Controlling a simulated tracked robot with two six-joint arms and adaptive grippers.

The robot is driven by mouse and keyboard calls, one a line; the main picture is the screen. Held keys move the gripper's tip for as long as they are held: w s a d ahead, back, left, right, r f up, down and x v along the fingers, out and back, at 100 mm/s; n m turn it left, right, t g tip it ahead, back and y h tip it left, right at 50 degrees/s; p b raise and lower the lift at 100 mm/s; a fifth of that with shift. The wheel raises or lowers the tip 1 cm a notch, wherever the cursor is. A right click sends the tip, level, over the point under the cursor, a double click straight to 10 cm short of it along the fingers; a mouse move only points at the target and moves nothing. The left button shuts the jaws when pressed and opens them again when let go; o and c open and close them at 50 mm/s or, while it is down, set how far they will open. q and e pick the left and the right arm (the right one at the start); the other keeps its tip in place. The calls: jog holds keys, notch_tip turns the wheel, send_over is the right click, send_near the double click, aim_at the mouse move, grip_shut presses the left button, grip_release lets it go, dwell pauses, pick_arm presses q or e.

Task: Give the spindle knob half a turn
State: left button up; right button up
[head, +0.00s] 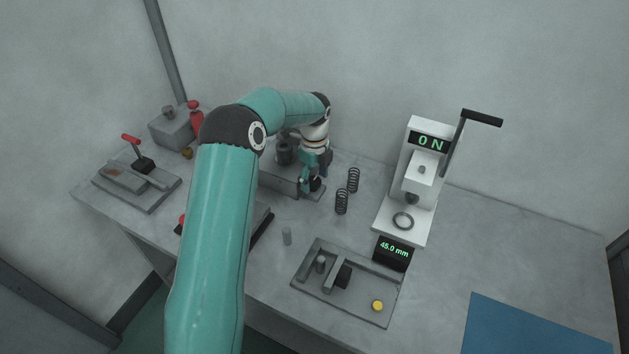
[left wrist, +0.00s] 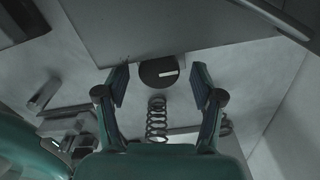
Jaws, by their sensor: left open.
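The spindle knob (left wrist: 150,76) is a round black disc with a white mark, seen in the left wrist view at the end of a grey machine body (left wrist: 135,30). The white mark lies nearly level, pointing right. In the head view the knob (head: 316,184) is dark and partly covered by my left gripper (head: 311,180). In the left wrist view my left gripper (left wrist: 160,82) is open, with one finger on each side of the knob and gaps visible between. My right gripper is not in view.
Two black springs (head: 353,180) stand just right of the gripper. A white force tester (head: 420,165) with a black lever is farther right. A grey tray with a caliper-like gauge (head: 330,307) lies in front. A clamp fixture (head: 135,185) and red bottle (head: 195,115) are left.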

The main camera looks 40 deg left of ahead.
pick_arm(q)
jog(key=shift+f, duration=0.8)
jog(key=c, duration=1.1)
jog(key=shift+c, duration=0.2)
jog(key=shift+n, duration=0.4)
jog(key=shift+n+b, duration=0.65)
jog(key=shift+n, duration=0.55)
jog(key=shift+w+n+b, duration=0.1)
jog(key=shift+n+b, duration=0.4)
jog(key=shift+n, duration=1.7)
